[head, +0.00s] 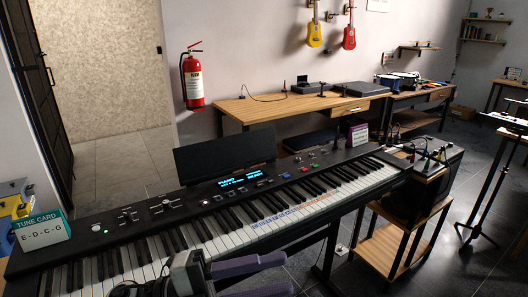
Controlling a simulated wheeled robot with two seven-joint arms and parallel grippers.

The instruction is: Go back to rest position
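My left gripper (288,272) is at the bottom middle of the head view, above the front edge of a long digital piano (342,184). Its two purple fingers point right with a clear gap between them, and nothing shows in the gap. The gripper's grey body and wrist are partly cut off by the bottom edge. My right gripper does not show.
A tune card (42,232) reading E-D-C-G stands at the piano's left end. A wooden stand (388,265) and a black music stand (478,205) are at right. A wooden desk (262,107) and a fire extinguisher (193,82) are behind. Open floor shows between.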

